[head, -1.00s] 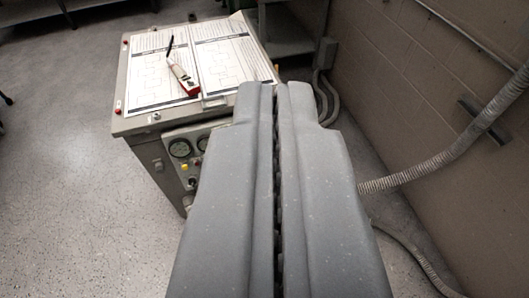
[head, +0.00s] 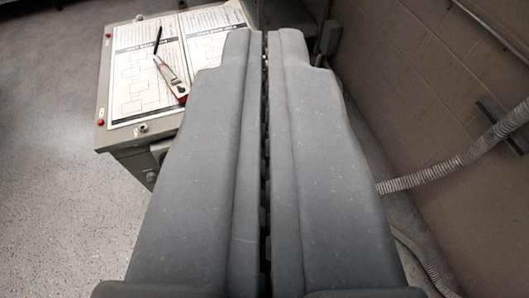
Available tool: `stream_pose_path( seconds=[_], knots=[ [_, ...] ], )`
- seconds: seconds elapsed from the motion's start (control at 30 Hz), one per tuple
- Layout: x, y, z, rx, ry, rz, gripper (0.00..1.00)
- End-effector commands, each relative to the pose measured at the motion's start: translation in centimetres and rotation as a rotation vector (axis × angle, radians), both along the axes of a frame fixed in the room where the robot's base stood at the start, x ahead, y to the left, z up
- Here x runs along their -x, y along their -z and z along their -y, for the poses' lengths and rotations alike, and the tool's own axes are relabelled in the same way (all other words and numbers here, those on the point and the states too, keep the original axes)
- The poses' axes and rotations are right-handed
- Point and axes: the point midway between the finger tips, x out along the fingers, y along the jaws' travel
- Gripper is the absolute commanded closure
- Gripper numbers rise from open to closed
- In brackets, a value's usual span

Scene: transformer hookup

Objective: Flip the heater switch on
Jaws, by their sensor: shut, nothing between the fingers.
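My gripper (head: 265,34) fills the middle of the head view. Its two grey fingers lie side by side with only a thin dark seam between them, shut and empty. Ahead and to the left is a grey cabinet (head: 103,85) with papers on its top. My fingers hide the cabinet's right part and nearly all of its front panel. Only a small knob or fitting on the front's left end (head: 152,176) shows. I cannot make out the heater switch. Whether the fingertips touch the cabinet cannot be told.
Printed diagram sheets (head: 135,62) lie on the cabinet top, with a red and white handheld tool (head: 172,78) on them. A block wall (head: 430,90) stands at the right, with a ribbed conduit (head: 430,176) along it. Speckled floor (head: 50,190) is open at the left.

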Motion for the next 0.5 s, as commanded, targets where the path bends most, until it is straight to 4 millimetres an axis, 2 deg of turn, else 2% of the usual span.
stream_pose_path(
  seconds=[0.23,0.33,0.43,0.5],
  knots=[
    [0.0,0.0,0.0,0.0,0.0,0.0,1.0],
    [-0.6,0.3,0.2,0.004,0.004,0.0,1.0],
    [-2.8,1.5,0.7,0.017,0.017,0.002,1.0],
    [-5.2,3.1,1.3,0.036,0.03,0.0,1.0]
  ],
)
